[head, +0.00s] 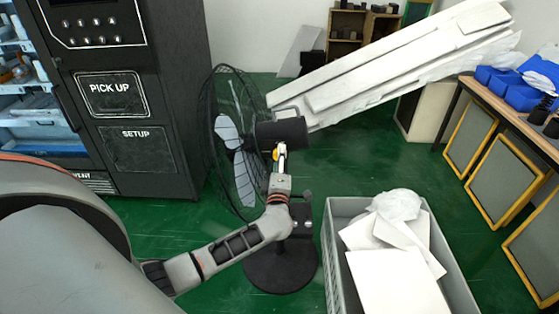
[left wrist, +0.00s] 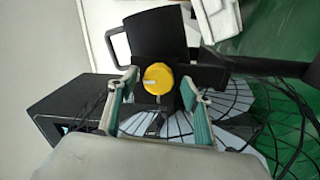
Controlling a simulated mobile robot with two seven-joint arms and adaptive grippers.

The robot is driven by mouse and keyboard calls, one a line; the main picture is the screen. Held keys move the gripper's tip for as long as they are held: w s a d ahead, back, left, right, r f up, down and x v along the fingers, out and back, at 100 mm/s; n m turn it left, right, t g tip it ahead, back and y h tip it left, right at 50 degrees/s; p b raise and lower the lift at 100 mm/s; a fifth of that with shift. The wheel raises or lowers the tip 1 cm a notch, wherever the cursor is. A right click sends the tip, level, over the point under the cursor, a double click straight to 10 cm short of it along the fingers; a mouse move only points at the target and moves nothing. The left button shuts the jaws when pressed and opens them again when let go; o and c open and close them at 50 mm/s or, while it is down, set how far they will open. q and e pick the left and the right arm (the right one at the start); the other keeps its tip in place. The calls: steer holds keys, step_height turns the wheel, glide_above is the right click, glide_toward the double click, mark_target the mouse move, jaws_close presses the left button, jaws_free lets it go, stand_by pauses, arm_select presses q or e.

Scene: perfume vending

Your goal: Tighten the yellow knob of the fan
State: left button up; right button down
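The black fan (head: 243,145) stands on a round black base (head: 281,268) in the middle of the head view, its wire cage facing left. Its yellow knob (left wrist: 158,79) is on the black housing (left wrist: 157,36) in the left wrist view; in the head view only a sliver of it shows. My left gripper (head: 281,154) reaches up to the housing. In the left wrist view, its two fingers (left wrist: 158,97) are apart, one on each side of the knob, with gaps visible and no clear contact. My right gripper is not in view.
A black vending machine (head: 178,100) stands at the left. A grey crate (head: 337,255) with white pieces is right of the fan base. A long white stack (head: 400,60) lies behind the fan. A bench with blue bins (head: 521,97) is at the right. Green floor is open between.

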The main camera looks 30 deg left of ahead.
arm_select(q)
steer(key=shift+s+d, duration=0.1)
steer(key=v, duration=1.1)
steer(key=shift+s+d, duration=0.2)
steer(key=shift+s, duration=0.15)
